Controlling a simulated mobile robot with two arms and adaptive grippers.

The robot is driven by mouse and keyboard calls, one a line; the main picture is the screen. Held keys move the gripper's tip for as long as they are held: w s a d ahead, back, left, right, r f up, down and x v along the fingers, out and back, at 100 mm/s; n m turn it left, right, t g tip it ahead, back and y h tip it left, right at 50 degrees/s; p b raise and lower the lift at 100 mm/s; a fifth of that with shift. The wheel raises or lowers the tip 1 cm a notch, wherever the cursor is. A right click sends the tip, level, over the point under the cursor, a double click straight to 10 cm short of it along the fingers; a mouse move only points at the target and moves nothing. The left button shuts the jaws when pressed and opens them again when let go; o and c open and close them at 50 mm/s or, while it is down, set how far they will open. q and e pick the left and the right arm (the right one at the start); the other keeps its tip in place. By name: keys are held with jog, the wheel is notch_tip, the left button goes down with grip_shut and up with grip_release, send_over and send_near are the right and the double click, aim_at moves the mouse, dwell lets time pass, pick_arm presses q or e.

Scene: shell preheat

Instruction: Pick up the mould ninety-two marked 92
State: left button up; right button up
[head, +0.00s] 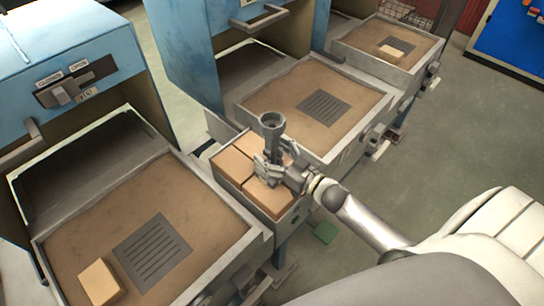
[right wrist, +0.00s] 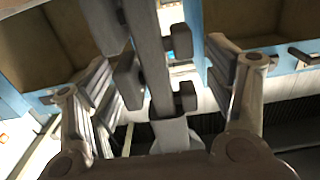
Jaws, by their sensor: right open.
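A grey mould (head: 272,126) with a round cup on top stands above a box of tan bricks in the head view. No number can be read on it. My right gripper (head: 268,172) reaches in from the right at the mould's lower part, over the bricks. In the right wrist view the mould's grey stem (right wrist: 150,60), with stubby lugs on its sides, rises between the spread fingers of the right gripper (right wrist: 160,110). The fingers are open and look apart from the stem. The mould's foot is partly hidden by the gripper in the head view. My left gripper is out of view.
The brick box (head: 288,224) sits between two sand-filled trays (head: 75,235) and (head: 265,100), each with a dark slotted grate. Blue furnaces (head: 180,50) stand behind them. A loose tan brick (head: 100,282) lies in the near tray. The grey floor at right is clear.

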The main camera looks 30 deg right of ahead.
jog(key=c, duration=1.4)
jog(key=shift+r, duration=0.1)
jog(key=shift+c, duration=0.2)
jog(key=shift+r, duration=0.1)
